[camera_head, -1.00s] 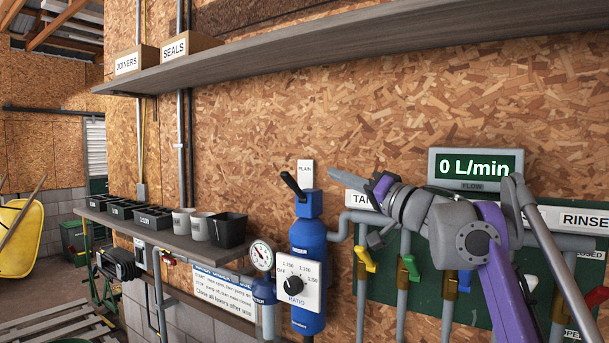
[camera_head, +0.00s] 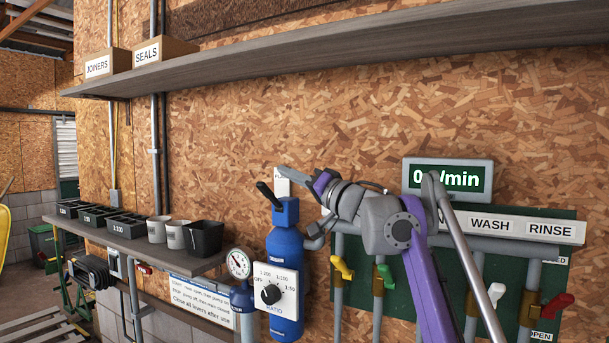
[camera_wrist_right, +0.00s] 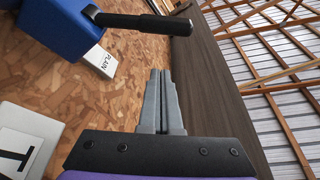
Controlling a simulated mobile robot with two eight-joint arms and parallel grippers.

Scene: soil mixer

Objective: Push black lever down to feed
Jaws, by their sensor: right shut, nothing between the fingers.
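The black lever (camera_head: 265,192) sticks up and to the left from the top of the blue feed unit (camera_head: 285,245) on the wall. It also shows in the right wrist view (camera_wrist_right: 150,23), reaching right from the blue block (camera_wrist_right: 65,25). My right gripper (camera_head: 281,170) is shut and empty, its tips just above and right of the lever in the head view. In the wrist view the gripper (camera_wrist_right: 161,72) points toward the lever's free end, with a gap between them. My left gripper is not in view.
The flow display (camera_head: 447,180) is partly hidden by my arm. Colored valve levers hang on the right. A long shelf (camera_head: 330,62) runs above; a bench (camera_head: 130,240) with pots stands left.

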